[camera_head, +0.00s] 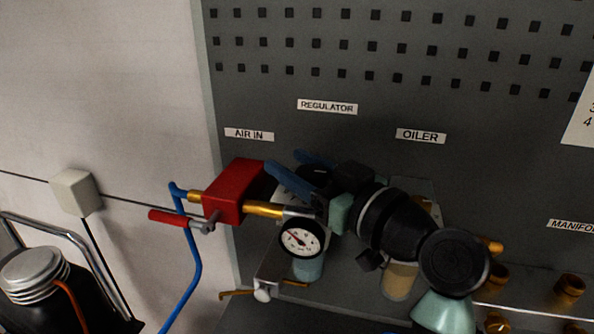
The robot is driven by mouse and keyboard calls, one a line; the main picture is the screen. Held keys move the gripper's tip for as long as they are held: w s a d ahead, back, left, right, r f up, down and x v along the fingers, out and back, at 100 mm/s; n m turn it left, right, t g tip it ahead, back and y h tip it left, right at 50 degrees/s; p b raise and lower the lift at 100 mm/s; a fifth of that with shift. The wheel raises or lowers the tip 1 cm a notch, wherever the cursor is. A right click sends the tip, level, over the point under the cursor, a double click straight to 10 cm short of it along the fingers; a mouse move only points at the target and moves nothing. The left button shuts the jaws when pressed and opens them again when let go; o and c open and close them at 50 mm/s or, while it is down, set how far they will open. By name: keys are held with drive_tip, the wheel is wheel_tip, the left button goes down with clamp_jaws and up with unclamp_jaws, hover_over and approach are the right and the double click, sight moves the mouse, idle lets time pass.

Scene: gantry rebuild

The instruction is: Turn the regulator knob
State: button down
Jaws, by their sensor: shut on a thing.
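The black regulator knob (316,172) sits on top of the regulator, under the REGULATOR label (327,106). My gripper (288,165) reaches in from the right, with its two blue fingers on either side of the knob. It is shut on the knob. The fingers and gripper body hide part of the knob and much of the regulator body. The round pressure gauge (301,239) faces forward below the gripper, its dial visible but its reading too small to tell.
A red valve block (238,191) with a red-handled lever (172,217) stands close left of the gripper. A blue hose (193,265) hangs beside it. The oiler's amber bowl (400,281) is partly hidden behind my arm. Brass fittings (570,288) line the lower right. The perforated panel above is clear.

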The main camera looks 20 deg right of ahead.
idle(0.3)
drive_tip(key=shift+c, duration=1.4)
unclamp_jaws()
drive_tip(key=b+v, duration=0.3)
drive_tip(key=v, duration=1)
drive_tip(key=shift+b, duration=0.4)
